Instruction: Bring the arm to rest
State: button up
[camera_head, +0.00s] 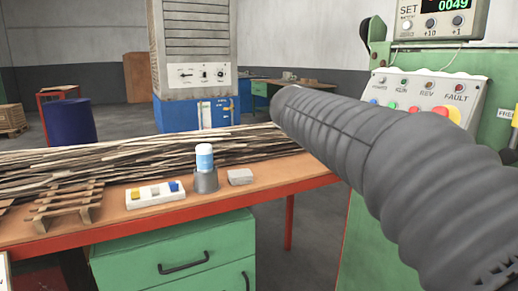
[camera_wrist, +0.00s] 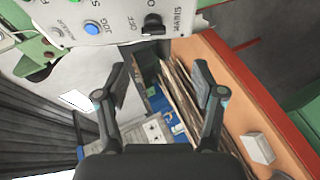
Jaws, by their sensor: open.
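My gripper (camera_wrist: 162,82) shows in the wrist view with its two dark fingers spread wide apart. It is open, and nothing is between the fingers. Past the fingertips lie a control panel (camera_wrist: 110,14) with a blue button and a black knob, and the wood strips on the workbench. In the head view, my arm in its ribbed grey sleeve crosses the right side. The gripper itself is not visible in the head view.
The workbench (camera_head: 120,226) holds wood strips (camera_head: 110,155), a tray of coloured pieces (camera_head: 155,194), a blue-and-white cylinder in a grey holder (camera_head: 205,178), and a grey block (camera_head: 240,177). A green machine with a button panel (camera_head: 430,95) stands right. Floor shows between bench and machine.

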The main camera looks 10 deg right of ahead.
jog(key=s+a+f+m+g+y, duration=0.2)
jog(key=s+a+f+y, duration=0.2)
jog(key=s+f, duration=0.6)
jog(key=s+a+f+m+g+y, duration=0.2)
jog(key=s+a+f+y, duration=0.15)
jog(key=s+f, duration=0.6)
jog(key=s+a+f+m+y, duration=0.2)
jog(key=s+a+f, duration=0.1)
jog(key=s+f, duration=0.4)
jog(key=shift+s+a+m, duration=0.2)
jog(key=shift+s+m, duration=0.2)
jog(key=shift+s, duration=1.15)
